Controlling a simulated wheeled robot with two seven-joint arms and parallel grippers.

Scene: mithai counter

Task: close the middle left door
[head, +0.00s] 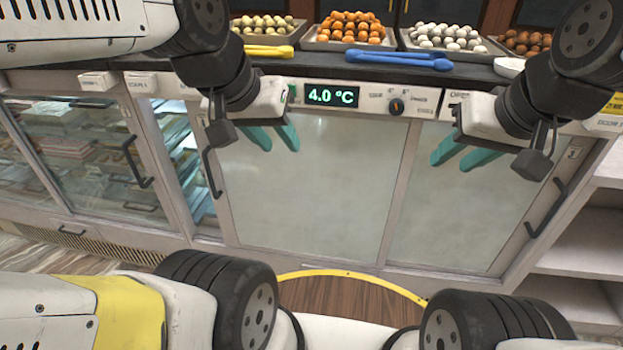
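The counter front has sliding doors. The middle left door (305,190) is a fogged glass pane with a dark vertical handle (210,172) on its left edge. A narrow open gap (186,150) shows left of that handle, with lit shelves and boxes inside. My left gripper (281,147) is in front of the door's upper part, right of the handle, with teal fingers apart and empty. My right gripper (449,168) is in front of the fogged door to the right, fingers apart and empty. I cannot tell whether either touches the glass.
A clear glass door (75,145) with its own handle (137,162) is at the left. The right fogged door (462,205) has a handle (546,208) at its right. Trays of sweets (350,45) and blue tongs (398,60) are on the countertop. Open shelves (585,258) stand at right.

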